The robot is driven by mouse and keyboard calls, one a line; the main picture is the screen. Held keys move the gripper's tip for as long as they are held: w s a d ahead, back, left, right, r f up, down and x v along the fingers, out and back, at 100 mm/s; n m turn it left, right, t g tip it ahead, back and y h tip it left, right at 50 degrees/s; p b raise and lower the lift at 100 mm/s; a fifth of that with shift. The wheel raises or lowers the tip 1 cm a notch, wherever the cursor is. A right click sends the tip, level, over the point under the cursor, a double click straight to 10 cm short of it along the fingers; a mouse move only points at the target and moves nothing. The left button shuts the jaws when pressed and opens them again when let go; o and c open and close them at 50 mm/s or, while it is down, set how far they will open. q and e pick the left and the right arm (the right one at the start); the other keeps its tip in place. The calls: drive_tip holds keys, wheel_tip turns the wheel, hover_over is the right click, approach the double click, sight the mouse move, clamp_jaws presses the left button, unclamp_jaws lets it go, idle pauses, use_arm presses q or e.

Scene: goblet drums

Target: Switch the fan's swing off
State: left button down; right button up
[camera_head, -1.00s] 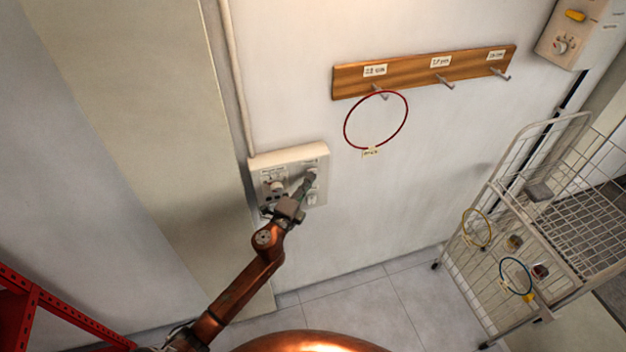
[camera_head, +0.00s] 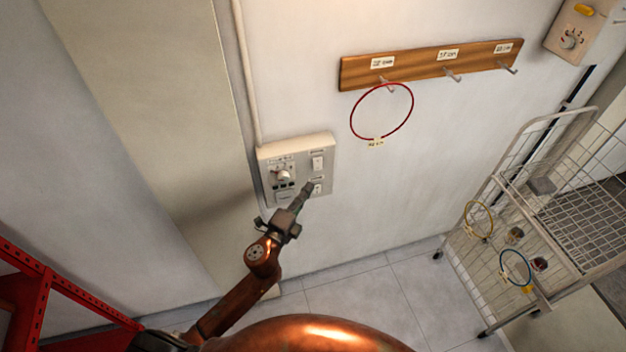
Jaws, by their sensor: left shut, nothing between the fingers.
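A cream wall control box (camera_head: 297,166) hangs at the lower end of a pipe, left of centre. It has a round knob (camera_head: 282,174) on its left, a small row of dark buttons below the knob, and two white switches on its right. The upper switch (camera_head: 318,162) is in plain view. The lower switch (camera_head: 318,188) shows partly beside my left fingertips. The labels are too small to read. My left gripper (camera_head: 306,189) is shut and empty, its tips at the box's lower right part. I cannot tell whether they touch it. My right gripper is not in view.
A wooden hook rail (camera_head: 430,64) carries a red ring (camera_head: 382,112) on its left hook. A second control box (camera_head: 574,32) is at the top right. A wire cart (camera_head: 560,200) with rings on its side stands at right. A red shelf frame (camera_head: 40,300) is at lower left.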

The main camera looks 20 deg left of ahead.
use_arm(q)
drive_tip(key=s, duration=0.2)
drive_tip(key=shift+s+a+r, duration=0.15)
drive_tip(key=shift+s+r, duration=0.05)
drive_tip(key=shift+s, duration=0.2)
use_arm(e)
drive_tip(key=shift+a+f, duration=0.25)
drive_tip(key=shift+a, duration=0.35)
use_arm(q)
drive_tip(key=shift+f, duration=0.1)
